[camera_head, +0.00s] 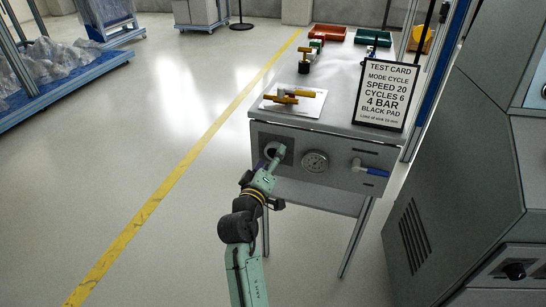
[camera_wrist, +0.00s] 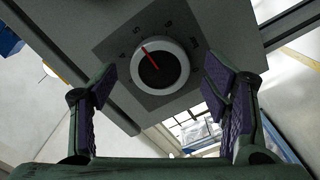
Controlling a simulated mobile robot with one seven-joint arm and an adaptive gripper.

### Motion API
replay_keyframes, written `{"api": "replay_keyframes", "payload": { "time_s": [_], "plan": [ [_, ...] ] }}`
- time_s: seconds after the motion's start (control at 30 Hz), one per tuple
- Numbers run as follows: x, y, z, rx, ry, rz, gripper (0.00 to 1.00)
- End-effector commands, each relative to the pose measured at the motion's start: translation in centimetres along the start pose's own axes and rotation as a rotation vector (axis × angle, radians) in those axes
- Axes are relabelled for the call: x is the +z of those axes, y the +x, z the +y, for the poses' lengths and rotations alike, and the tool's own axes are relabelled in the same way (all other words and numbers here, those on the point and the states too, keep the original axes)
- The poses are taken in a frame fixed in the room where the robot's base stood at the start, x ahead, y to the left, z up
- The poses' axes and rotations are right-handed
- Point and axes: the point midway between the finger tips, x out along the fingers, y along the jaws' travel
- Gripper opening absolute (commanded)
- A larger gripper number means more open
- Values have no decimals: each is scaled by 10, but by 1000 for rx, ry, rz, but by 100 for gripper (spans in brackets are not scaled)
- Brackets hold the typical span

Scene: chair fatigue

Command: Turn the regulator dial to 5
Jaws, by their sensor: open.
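The regulator dial (camera_wrist: 160,66) is a round dark knob with a light rim and a red pointer line, on a dark square plate (camera_wrist: 112,48). The pointer is tilted to the upper left in the wrist view; the marks around it are too small to read surely. In the head view the dial (camera_head: 270,149) is on the left of the cabinet's front panel, partly hidden by my gripper (camera_head: 275,156). In the wrist view my gripper (camera_wrist: 160,72) is open, with one purple-padded finger on each side of the dial and a visible gap to it.
A round gauge (camera_head: 315,161) and a blue-handled valve (camera_head: 374,170) are on the same panel, right of the dial. A test card (camera_head: 387,96) reading "4 BAR" stands on the bench top. A grey machine (camera_head: 450,170) stands at the right.

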Motion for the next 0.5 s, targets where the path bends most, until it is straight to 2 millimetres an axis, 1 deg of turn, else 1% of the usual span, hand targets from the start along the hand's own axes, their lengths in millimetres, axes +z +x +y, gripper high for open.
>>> {"api": "replay_keyframes", "payload": {
  "time_s": [0.03,0.3,0.4,0.5],
  "plan": [
    [0,-10,-1,-3,0,1,69],
    [0,-68,-2,-4,0,1,69],
    [1,-85,-1,-4,0,0,69],
    [0,-97,-1,-3,0,0,69]
  ]
}}
